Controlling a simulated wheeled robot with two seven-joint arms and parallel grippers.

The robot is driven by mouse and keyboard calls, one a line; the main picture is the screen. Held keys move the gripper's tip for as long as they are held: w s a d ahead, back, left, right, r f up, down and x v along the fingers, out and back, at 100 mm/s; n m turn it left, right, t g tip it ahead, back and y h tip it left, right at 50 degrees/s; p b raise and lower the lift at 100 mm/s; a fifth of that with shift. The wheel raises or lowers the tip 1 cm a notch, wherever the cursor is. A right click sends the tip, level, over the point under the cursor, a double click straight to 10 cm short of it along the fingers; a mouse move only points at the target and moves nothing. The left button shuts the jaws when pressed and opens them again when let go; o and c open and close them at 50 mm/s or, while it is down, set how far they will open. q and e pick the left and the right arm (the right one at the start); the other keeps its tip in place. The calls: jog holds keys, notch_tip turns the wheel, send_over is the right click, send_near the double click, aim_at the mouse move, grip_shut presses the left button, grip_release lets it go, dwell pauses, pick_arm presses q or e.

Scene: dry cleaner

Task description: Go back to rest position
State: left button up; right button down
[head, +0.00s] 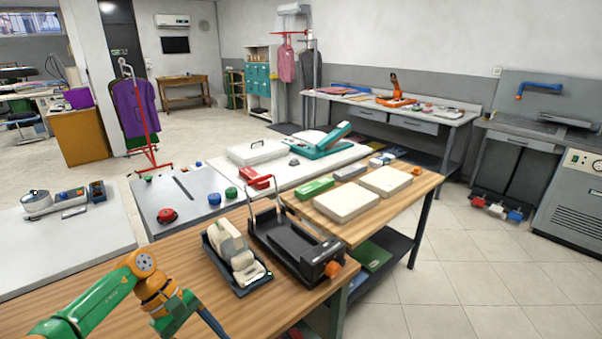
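My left arm (105,292), green and orange, comes in from the lower left over the near wooden table (185,262). It bends at an orange joint and runs down past the bottom edge of the head view. The fingers of my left gripper are below the picture. My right arm and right gripper do not show.
On the wooden table stand a dark tray (256,289) with pale rounded items and a black device (287,250) with an orange knob. Pale flat boxes (346,202) lie farther back. Grey tables (62,243) stand behind. Tiled floor (447,262) at the right is clear.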

pick_arm(q)
jog(key=w+d+f+n+t+h, duration=0.1)
jog(key=d+f+n+t+h, duration=0.15)
jog(key=d+n, duration=0.25)
jog(key=w+d+f+n+t+h, duration=0.1)
jog(key=d+n+h, duration=0.2)
jog(key=d+n, duration=0.2)
notch_tip(320, 180, down, 8)
jog(key=w+n+t+y, duration=0.2)
jog(key=n+t, duration=0.6)
jog(key=n, duration=1)
jog(key=s+a+f+n+g+y, duration=0.1)
jog(key=s+a+f+n+y, duration=0.35)
jog(key=s+f+n, duration=0.55)
jog(key=s+a+f+n+g+y, duration=0.2)
jog(key=s+a+f+n+y, duration=0.3)
jog(key=s+f+n, duration=0.6)
jog(key=s+a+f+n+g, duration=0.2)
jog(key=s+n+g, duration=0.3)
jog(key=s, duration=1.1)
jog(key=f+n, duration=0.1)
jog(key=n, duration=0.2)
jog(key=shift+s+f+n+y, duration=0.15)
jog(key=shift+n+y, duration=0.15)
jog(key=shift+n, duration=0.1)
